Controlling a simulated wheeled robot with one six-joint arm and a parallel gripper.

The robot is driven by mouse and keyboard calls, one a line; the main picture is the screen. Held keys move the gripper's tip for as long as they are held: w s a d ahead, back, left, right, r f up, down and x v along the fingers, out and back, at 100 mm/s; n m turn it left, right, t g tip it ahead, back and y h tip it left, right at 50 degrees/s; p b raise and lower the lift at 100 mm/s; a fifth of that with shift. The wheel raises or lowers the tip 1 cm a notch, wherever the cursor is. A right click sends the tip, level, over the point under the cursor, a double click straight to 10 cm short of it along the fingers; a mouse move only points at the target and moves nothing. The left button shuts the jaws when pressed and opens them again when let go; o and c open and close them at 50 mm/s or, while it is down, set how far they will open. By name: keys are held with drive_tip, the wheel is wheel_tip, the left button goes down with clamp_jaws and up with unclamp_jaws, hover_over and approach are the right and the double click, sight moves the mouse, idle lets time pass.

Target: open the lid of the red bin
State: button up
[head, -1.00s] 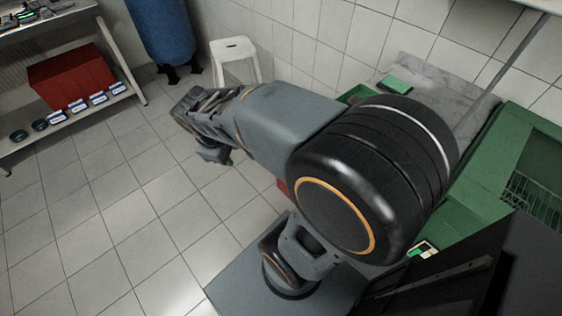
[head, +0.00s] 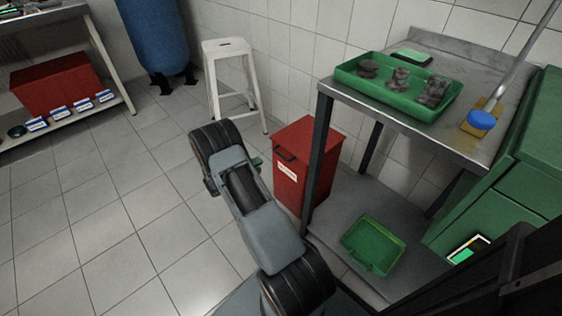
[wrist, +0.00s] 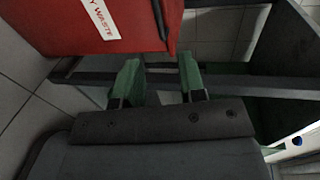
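The red bin (head: 288,186) stands on the floor against the wall, left of the metal table. Its red lid (head: 308,136) is down, with a dark handle (head: 285,155) near the front edge and a white label below it. In the wrist view the red bin (wrist: 125,38) fills the upper left, with its label ending in "WASTE". My gripper (wrist: 158,78) shows there as two green fingers apart with nothing between them, close to the bin's red edge and not visibly touching it. In the head view my arm hides most of the gripper; a bit of green shows left of the bin.
The metal table (head: 455,140) holds a green tray (head: 350,84) with dark parts. A green crate (head: 372,245) sits on its lower shelf. The table leg (head: 318,165) is right beside the bin. A white stool (head: 226,45) stands behind. Floor at left is clear.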

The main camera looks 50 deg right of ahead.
sight(281, 155)
drive_tip(key=b+x, duration=0.1)
drive_tip(key=x, duration=0.3)
drive_tip(key=b+x, duration=0.1)
drive_tip(key=x, duration=0.4)
drive_tip(key=b+x, duration=0.1)
drive_tip(key=x, duration=0.3)
drive_tip(key=shift+d+f+b, duration=0.25)
drive_tip(key=shift+f+b, duration=0.05)
drive_tip(key=shift+b, duration=0.1)
drive_tip(key=shift+c, duration=0.4)
clamp_jaws()
drive_tip(key=shift+r, duration=0.1)
